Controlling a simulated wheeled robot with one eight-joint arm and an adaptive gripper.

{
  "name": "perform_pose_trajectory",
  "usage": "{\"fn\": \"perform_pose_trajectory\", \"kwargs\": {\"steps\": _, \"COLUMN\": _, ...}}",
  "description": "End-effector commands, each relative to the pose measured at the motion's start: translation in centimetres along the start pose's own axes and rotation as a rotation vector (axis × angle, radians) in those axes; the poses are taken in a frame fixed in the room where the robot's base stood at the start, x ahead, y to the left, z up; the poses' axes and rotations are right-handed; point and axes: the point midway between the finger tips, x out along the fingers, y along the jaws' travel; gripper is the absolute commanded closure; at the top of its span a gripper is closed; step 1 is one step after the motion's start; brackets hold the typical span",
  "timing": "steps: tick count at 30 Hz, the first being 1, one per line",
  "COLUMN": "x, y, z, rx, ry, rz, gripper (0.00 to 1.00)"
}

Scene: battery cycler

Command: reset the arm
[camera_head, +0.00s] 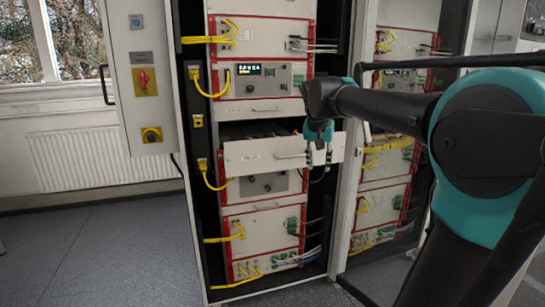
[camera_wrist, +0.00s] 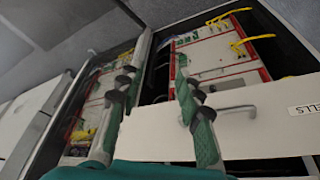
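My arm reaches in from the right in the head view, with my gripper (camera_head: 319,157) pointing down in front of the cabinet. Its two fingers are apart, with nothing seen held between them. The wrist view also shows my gripper (camera_wrist: 160,88) open, its green-padded fingers spread over a white drawer front. This drawer (camera_head: 250,157) stands pulled out from the cabinet, with dark contents showing above its front. Its handle (camera_head: 291,156) is just left of the fingers in the head view. In the wrist view the handle (camera_wrist: 232,108) lies right of the right finger, outside the grip.
The rack cabinet (camera_head: 195,230) holds red-edged units with yellow cables. An open cabinet door (camera_head: 140,75) with a red switch is at left. A glossy panel (camera_head: 350,215) at right reflects the rack. Grey floor (camera_head: 100,255) is clear at left, before a radiator (camera_head: 80,157).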

Motion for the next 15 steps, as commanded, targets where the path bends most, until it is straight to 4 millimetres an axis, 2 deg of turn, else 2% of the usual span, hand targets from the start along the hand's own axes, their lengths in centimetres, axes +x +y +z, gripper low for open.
{"fn": "perform_pose_trajectory", "kwargs": {"steps": 5, "x": 6.6, "y": 2.8, "z": 5.8, "rx": -0.071, "ry": -0.010, "rz": -0.029, "gripper": 0.64}}
{"fn": "perform_pose_trajectory", "kwargs": {"steps": 9, "x": 11.7, "y": 5.4, "z": 11.9, "rx": -0.141, "ry": -0.012, "rz": -0.058, "gripper": 0.64}}
{"fn": "perform_pose_trajectory", "kwargs": {"steps": 15, "x": 17.5, "y": 8.8, "z": 21.5, "rx": -0.235, "ry": -0.008, "rz": -0.098, "gripper": 0.64}}
